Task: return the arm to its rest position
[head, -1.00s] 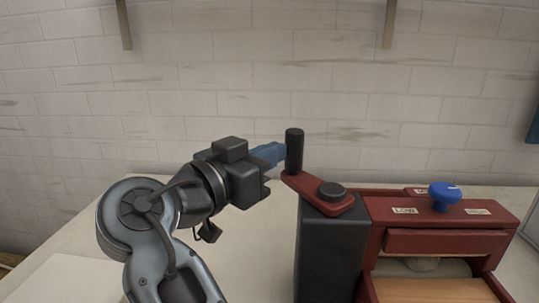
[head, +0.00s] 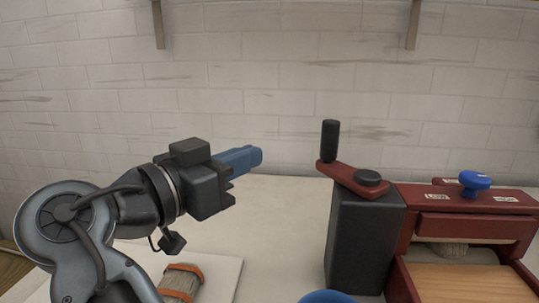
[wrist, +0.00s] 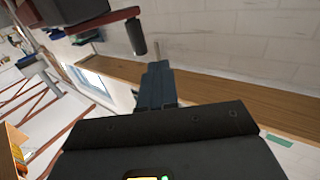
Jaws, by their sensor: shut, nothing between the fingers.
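My arm fills the left of the head view. My gripper (head: 258,156) points right, with its blue fingers shut together and nothing held. It is raised above the pale table, left of the crank handle of a red and black machine and apart from it. In the wrist view my blue fingers (wrist: 156,84) also show closed. The crank handle (wrist: 136,36) appears there just above and left of the fingertips.
The red machine (head: 480,226) with a blue knob (head: 474,183) and a black block (head: 362,240) stands at the right. A grey skein with orange bands (head: 180,283) lies on a white board (head: 226,273) below my arm. A blue rounded object (head: 327,297) shows at the bottom edge.

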